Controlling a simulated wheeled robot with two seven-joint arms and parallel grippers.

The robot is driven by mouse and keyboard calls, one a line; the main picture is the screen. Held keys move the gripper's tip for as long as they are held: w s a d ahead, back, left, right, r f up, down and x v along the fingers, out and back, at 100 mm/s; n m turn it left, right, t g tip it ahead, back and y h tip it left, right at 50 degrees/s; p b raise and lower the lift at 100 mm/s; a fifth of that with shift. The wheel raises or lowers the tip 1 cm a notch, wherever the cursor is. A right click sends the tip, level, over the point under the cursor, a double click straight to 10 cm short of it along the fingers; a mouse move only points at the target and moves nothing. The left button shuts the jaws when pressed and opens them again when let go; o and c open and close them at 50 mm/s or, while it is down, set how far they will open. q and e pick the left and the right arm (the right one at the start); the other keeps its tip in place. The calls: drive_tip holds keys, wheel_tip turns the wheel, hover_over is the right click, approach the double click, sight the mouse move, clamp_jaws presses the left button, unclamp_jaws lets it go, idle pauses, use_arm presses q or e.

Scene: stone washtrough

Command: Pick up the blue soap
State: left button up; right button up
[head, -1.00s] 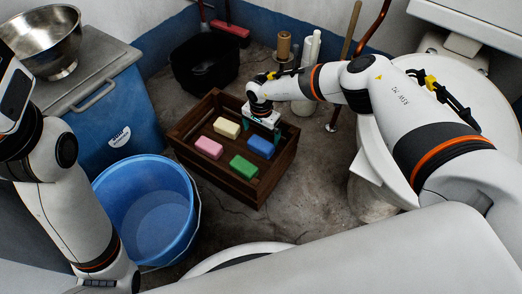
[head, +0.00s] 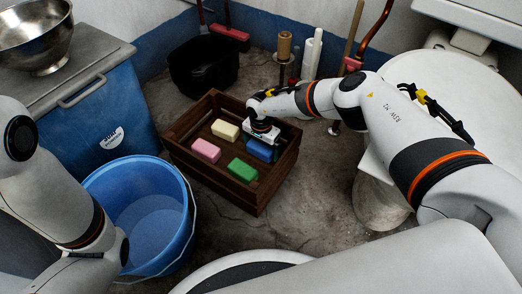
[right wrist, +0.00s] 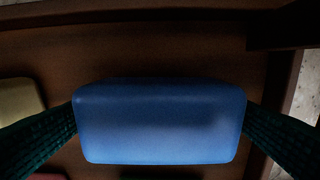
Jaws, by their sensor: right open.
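The blue soap (head: 259,151) lies in the right part of a dark wooden crate (head: 251,197). In the right wrist view the blue soap (right wrist: 160,122) fills the middle, between the two dark green fingers. My right gripper (head: 262,142) is down in the crate over the blue soap, open, with one finger on each side of it. In the head view the gripper hides part of the soap. I cannot tell whether the fingers touch it. My left arm shows at the left, but its gripper is out of view.
A pink soap (head: 206,150), a cream soap (head: 226,130) and a green soap (head: 242,169) lie in the same crate. A blue bucket (head: 145,212) stands left of it, a black tub (head: 203,62) behind. The crate walls surround my right gripper.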

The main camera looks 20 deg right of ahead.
drive_tip(key=c, duration=0.9)
